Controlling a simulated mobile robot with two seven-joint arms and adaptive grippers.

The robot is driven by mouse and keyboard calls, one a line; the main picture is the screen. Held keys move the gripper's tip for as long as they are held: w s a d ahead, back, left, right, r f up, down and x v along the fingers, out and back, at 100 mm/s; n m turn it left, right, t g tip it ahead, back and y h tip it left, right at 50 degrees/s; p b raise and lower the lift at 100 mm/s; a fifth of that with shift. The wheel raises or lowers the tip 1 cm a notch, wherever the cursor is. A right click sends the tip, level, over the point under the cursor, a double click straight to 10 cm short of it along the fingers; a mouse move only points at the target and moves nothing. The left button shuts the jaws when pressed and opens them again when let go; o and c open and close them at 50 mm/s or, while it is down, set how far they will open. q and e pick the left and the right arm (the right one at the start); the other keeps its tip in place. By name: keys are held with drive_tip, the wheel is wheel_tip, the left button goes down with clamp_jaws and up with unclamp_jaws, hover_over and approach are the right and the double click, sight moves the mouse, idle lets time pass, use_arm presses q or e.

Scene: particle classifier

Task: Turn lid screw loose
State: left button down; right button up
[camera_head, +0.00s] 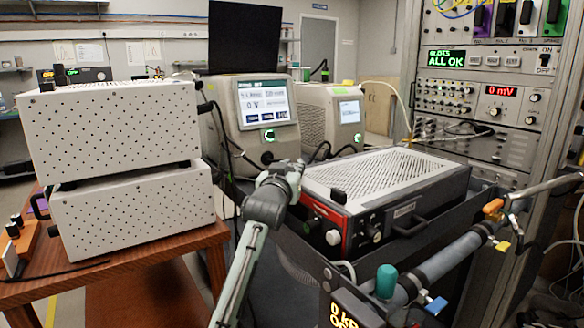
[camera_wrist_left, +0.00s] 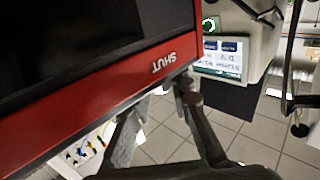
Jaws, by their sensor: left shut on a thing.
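The box (camera_head: 375,178) with a perforated light lid and a red front panel (camera_head: 327,222) stands in the middle of the head view. My left gripper (camera_head: 292,168) is at the box's left edge. In the left wrist view its fingertips (camera_wrist_left: 187,87) come together at the red edge, beside the upside-down word SHUT. They are closed on a small part there, which I take to be the lid screw; the fingers mostly hide it. A black knob (camera_head: 338,196) stands free on the lid's front corner. My right gripper is not in view.
Two stacked white perforated boxes (camera_head: 120,130) stand on a wooden table at the left. Instruments with screens (camera_head: 265,105) stand behind. A pipe with coloured valve handles (camera_head: 440,262) runs along the right front, near a tall rack (camera_head: 490,100).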

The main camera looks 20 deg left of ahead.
use_arm(q)
drive_tip(key=shift+f, duration=0.1)
idle(0.3)
drive_tip(key=c, duration=1.3)
unclamp_jaws()
drive_tip(key=shift+c, duration=0.2)
drive_tip(key=s+d, duration=0.1)
drive_tip(key=s, duration=1.1)
drive_tip(key=shift+d, duration=0.2)
